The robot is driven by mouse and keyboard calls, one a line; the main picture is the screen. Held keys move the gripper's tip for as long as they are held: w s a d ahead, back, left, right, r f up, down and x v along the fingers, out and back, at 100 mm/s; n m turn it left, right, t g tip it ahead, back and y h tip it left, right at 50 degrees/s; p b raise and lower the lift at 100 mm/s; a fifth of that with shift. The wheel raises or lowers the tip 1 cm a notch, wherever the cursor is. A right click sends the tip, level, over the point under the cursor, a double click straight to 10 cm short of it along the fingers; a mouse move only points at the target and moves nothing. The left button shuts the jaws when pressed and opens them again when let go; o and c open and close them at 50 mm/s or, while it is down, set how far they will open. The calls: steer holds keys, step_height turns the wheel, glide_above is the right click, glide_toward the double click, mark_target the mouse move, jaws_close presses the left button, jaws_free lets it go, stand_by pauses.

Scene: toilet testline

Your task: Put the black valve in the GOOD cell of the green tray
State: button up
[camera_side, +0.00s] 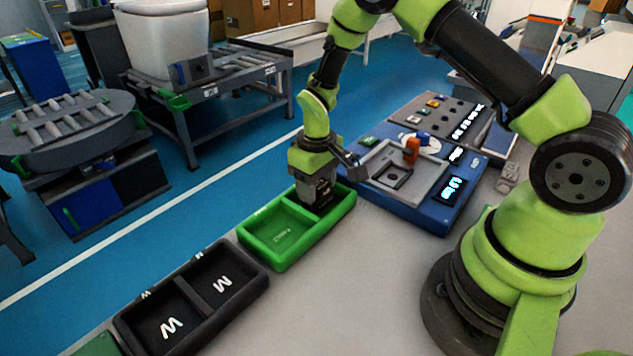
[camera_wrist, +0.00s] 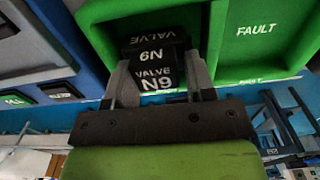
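The black valve (camera_wrist: 157,76), marked "VALVE N9", sits between the two fingers of my gripper (camera_wrist: 160,62) in the wrist view. The fingers lie against both its sides, so my gripper is shut on it. In the side view my gripper (camera_side: 318,192) points down into the far right cell of the green tray (camera_side: 268,255); the valve is mostly hidden there. The tray's other cell is empty and reads "FAULT" in the wrist view (camera_wrist: 255,30). Any label in the valve's cell is covered. I cannot tell whether the valve touches the cell floor.
A blue test station (camera_side: 425,205) with a grey plate and an orange part (camera_side: 411,150) stands right of the tray. A black two-cell tray (camera_side: 190,300) marked "M" and "W" lies at the front left. The grey table is clear in front of the green tray.

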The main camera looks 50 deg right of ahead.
steer(key=shift+o, duration=1.1)
steer(key=s+a+r+m+t, duration=0.15)
steer(key=s+r, duration=0.25)
steer(key=r, duration=0.8)
steer(key=s+a+r+m+t, duration=0.15)
steer(key=s+r, duration=0.25)
steer(key=r, duration=0.9)
steer(key=s+a+r+t+y, duration=0.1)
steer(key=s+t, duration=0.1)
steer(key=s, duration=0.3)
steer(key=s+a+r+m+t+y, duration=0.1)
steer(key=s+r+t, duration=0.1)
steer(key=s, duration=0.4)
steer(key=shift+s+a, duration=0.15)
steer(key=shift+a, duration=0.05)
